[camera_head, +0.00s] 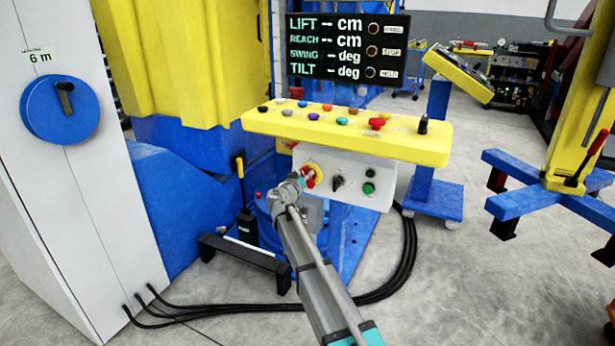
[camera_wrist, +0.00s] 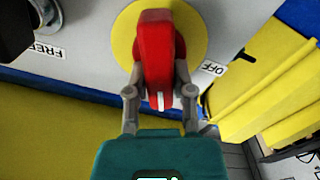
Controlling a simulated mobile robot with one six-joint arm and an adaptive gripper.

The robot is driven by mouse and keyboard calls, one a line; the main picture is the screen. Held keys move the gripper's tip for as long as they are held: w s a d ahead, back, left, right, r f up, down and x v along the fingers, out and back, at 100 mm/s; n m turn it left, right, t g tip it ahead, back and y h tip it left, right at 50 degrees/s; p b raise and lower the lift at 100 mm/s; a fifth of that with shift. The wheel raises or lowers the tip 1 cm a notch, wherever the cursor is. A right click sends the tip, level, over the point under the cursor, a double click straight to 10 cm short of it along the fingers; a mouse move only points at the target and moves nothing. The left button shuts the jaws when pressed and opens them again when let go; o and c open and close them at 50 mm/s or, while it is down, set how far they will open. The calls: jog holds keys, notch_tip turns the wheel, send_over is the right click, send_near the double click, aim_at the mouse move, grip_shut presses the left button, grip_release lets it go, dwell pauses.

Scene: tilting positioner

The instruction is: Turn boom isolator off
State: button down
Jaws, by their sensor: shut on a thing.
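The boom isolator is a red handle (camera_wrist: 158,50) on a round yellow plate (camera_wrist: 195,32), on the front of a grey control box. In the head view the isolator's red handle (camera_head: 309,182) shows at the left of the box, partly hidden by my gripper (camera_head: 300,181). In the wrist view my gripper (camera_wrist: 160,90) is shut on the handle, one finger on each side. The handle stands upright in that picture, its white-marked end towards my gripper. An OFF label (camera_wrist: 213,68) sits to the right of the handle, tilted and upside down.
A FREE label (camera_wrist: 47,50) sits beside a black knob (camera_wrist: 14,25). Above the box is a yellow panel (camera_head: 430,143) with several coloured buttons and a display (camera_head: 345,45). A grey cabinet (camera_head: 60,170) stands at the left. Black cables (camera_head: 375,292) cross the floor.

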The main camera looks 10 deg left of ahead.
jog(key=n, duration=0.6)
jog(key=shift+w+a+f, duration=0.1)
jog(key=shift+a+f, duration=0.15)
jog(key=n, duration=0.4)
jog(key=n+b, duration=0.1)
jog(key=n, duration=0.2)
jog(key=shift+a+f, duration=0.1)
jog(key=shift+f, duration=0.2)
jog(key=shift+c, duration=2.4)
grip_release()
jog(key=v, duration=1.2)
